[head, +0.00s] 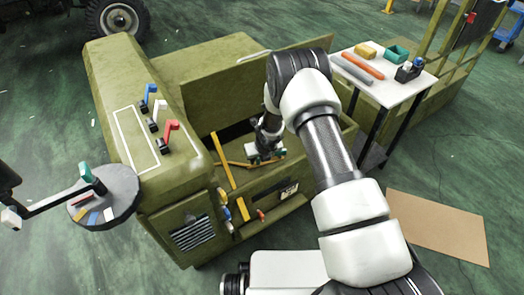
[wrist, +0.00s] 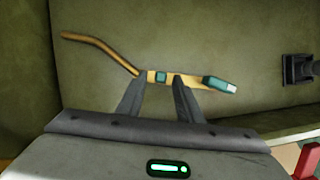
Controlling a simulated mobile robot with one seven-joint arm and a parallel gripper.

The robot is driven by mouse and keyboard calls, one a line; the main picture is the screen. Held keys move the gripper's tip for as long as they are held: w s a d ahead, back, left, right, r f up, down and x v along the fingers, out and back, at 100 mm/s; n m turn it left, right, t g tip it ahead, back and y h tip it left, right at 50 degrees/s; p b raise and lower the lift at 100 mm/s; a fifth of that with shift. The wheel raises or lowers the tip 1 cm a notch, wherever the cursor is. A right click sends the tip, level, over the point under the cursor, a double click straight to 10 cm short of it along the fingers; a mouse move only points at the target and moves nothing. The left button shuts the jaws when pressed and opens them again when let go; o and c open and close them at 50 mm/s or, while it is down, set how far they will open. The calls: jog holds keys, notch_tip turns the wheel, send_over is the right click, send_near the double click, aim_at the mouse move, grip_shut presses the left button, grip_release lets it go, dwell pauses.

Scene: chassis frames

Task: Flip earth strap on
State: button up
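A thin tan and yellow strap-like piece (wrist: 97,47) with a bent tail, a teal square on its middle and a teal, pale-tipped end (wrist: 220,85) lies across my fingertips in the wrist view. I take it for the earth strap. My gripper (wrist: 159,77) is open, its two fingers apart on either side of the teal square; I cannot tell if they touch the piece. In the head view, my gripper (head: 264,154) is down inside the open green chassis bay, beside an orange-yellow strip (head: 235,163). My arm hides part of the bay.
Blue (head: 150,92), white (head: 154,121) and red (head: 170,128) levers stand on the chassis hood (head: 116,80). A white table (head: 389,86) with parts stands at right. A dark bracket (wrist: 297,70) sits right in the wrist view.

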jog(key=p+v, duration=0.3)
jog(key=v, duration=1.3)
jog(key=shift+s, duration=0.1)
jog(key=s+r+n+t+y, duration=0.1)
jog(key=s+r+n, duration=0.1)
jog(key=r+n, duration=0.8)
jog(key=s+r+n+y, duration=0.1)
jog(key=s+r+n, duration=0.3)
jog(key=r, duration=1.2)
jog(key=s+d+r+n+h, duration=0.1)
jog(key=s+d+r+n, duration=0.3)
jog(key=s+n, duration=0.25)
jog(key=s+d+r+n+h, duration=0.1)
jog(key=s+d+r+n, duration=0.35)
jog(key=s, duration=0.35)
jog(key=s+d+r+n+h, duration=0.1)
jog(key=s+d+r+n, duration=0.25)
jog(key=s+n, duration=0.4)
notch_tip(320, 180, up, 18)
jog(key=d+p, duration=0.1)
jog(key=p, duration=1.7)
jog(key=shift+s+h, duration=0.3)
jog(key=shift+s, duration=0.05)
